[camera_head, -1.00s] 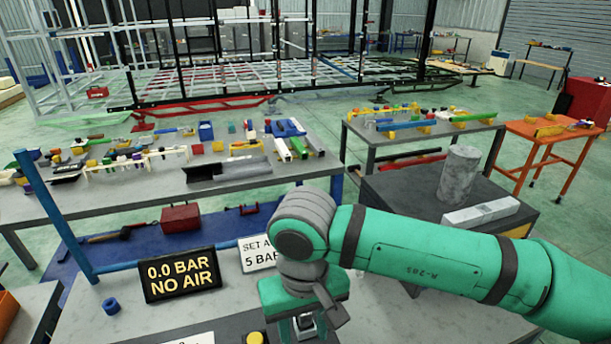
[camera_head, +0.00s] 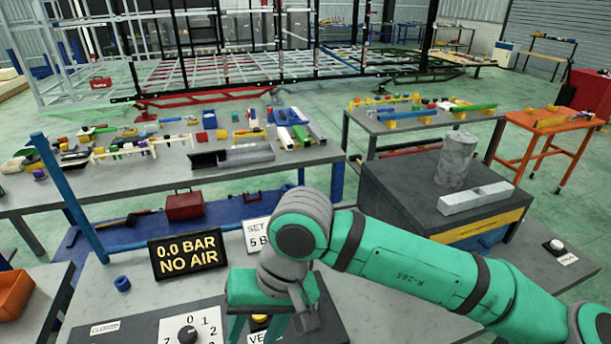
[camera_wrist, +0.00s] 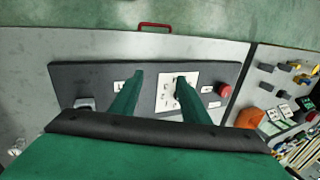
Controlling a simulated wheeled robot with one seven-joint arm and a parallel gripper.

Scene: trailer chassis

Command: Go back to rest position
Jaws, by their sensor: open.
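My green arm reaches in from the lower right of the head view. My gripper (camera_head: 257,330) hangs over the grey bench in front, its fingers cut off by the bottom edge. In the wrist view, my gripper (camera_wrist: 155,80) is open, with two green fingers apart and nothing between them. Below them is a dark panel (camera_wrist: 215,75) with a white dial plate and a red button (camera_wrist: 223,90). Whether the fingertips touch the panel cannot be told.
A sign reading "0.0 BAR NO AIR" (camera_head: 188,255) and a dial plate (camera_head: 190,328) are near my gripper. A dark cabinet (camera_head: 390,195) bears a grey cylinder (camera_head: 456,160) and a grey block (camera_head: 475,198). A cluttered workbench (camera_head: 110,195) stands behind. Green floor shows between the benches.

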